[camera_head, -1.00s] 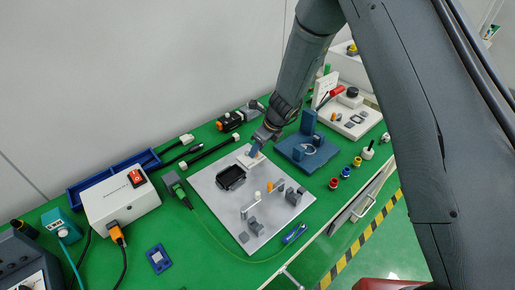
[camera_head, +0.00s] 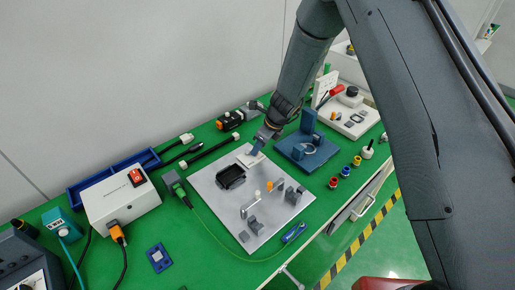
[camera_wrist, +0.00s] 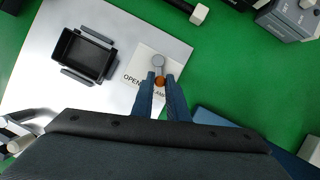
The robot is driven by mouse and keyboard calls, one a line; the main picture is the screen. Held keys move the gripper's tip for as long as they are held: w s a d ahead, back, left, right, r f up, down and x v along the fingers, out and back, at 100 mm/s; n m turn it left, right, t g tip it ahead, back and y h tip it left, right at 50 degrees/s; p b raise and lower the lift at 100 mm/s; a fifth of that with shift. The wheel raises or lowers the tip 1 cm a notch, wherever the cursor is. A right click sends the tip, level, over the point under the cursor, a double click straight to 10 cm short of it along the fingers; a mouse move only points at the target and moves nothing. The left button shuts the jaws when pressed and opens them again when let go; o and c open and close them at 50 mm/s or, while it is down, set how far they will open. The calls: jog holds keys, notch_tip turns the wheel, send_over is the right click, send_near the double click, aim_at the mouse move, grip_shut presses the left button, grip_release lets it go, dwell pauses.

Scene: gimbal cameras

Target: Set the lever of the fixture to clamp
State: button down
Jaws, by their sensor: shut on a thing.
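The fixture is a light grey plate (camera_head: 225,212) on the green bench. It carries a black rectangular nest (camera_head: 231,176), which also shows in the wrist view (camera_wrist: 82,55). In the wrist view a white label (camera_wrist: 130,94) reads "OPEN" and a partly hidden word ending like "CLAMP". The lever (camera_wrist: 158,63) has a round grey pivot and an orange-brown knob (camera_wrist: 159,82). My gripper (camera_wrist: 160,80) is shut on the knob, with its blue fingers on either side of it. In the head view my gripper (camera_head: 256,150) is at the plate's back corner, and the lever is hidden there.
A blue fixture (camera_head: 303,149) stands close to the right of my gripper. Metal clamp parts (camera_head: 250,205) with a white knob stand on the plate's front half. A white box with a red switch (camera_head: 120,196) is at left. Small coloured parts lie along the right edge.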

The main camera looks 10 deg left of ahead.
jog(key=c, duration=1.7)
grip_release()
jog(key=shift+c, duration=0.2)
jog(key=shift+r, duration=0.1)
jog(key=b+v, duration=0.1)
jog(key=v, duration=0.6)
jog(key=shift+d+r+b, duration=0.2)
jog(key=shift+r+b, duration=0.05)
jog(key=shift+b, duration=0.05)
jog(key=s+d+r+n+h+b, duration=0.2)
jog(key=s+d+r+n, duration=0.2)
jog(key=s+d+n, duration=0.7)
jog(key=s+d+r+n+h+b, duration=0.2)
jog(key=s+d+r+n, duration=0.2)
jog(key=s+d+n, duration=0.7)
jog(key=d, duration=0.3)
jog(key=shift+s+d, duration=0.3)
